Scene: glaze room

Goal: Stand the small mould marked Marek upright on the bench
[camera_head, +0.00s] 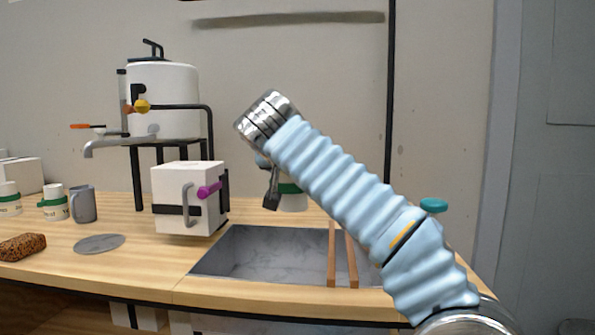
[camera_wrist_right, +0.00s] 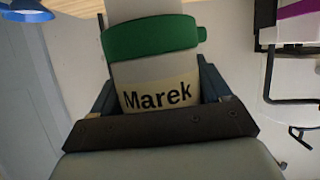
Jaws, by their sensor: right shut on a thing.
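The small mould marked Marek is a white piece with a green band; it fills the middle of the right wrist view (camera_wrist_right: 160,72), its name readable. My right gripper (camera_wrist_right: 158,88) is shut on it, one dark finger on each side. In the head view the mould (camera_head: 293,202) shows partly behind my right gripper (camera_head: 271,190) and sleeved arm, near the back edge of the sink. Its upper part is hidden there, and I cannot tell whether it touches the bench (camera_head: 130,262). My left gripper is not in view.
A sink (camera_head: 255,255) with two wooden rails (camera_head: 332,255) lies in front. A white box (camera_head: 180,180) with a handle stands left of it. Two green-banded pieces (camera_head: 54,205), a grey mug (camera_head: 83,204), a grey disc (camera_head: 99,243) and a sponge (camera_head: 22,246) stand or lie further left.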

